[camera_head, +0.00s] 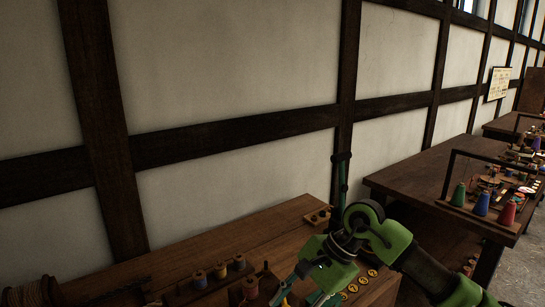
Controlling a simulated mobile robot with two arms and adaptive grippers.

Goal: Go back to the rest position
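My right gripper (304,286) is low in the middle of the camera_head view, at the end of the green and black arm coming in from the lower right. It points down and to the left over the near workbench (215,248). Its teal fingers run toward the bottom edge, and their tips are not clear, so I cannot tell if they are open or hold anything. My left gripper is not in view.
Several spools (220,271) stand on the near bench, left of my gripper. Brass-coloured round pieces (351,288) lie to its right. A thin teal post (342,177) rises behind it. A second bench (408,184) with coloured cones (482,204) stands to the right. A timbered wall (230,65) runs behind.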

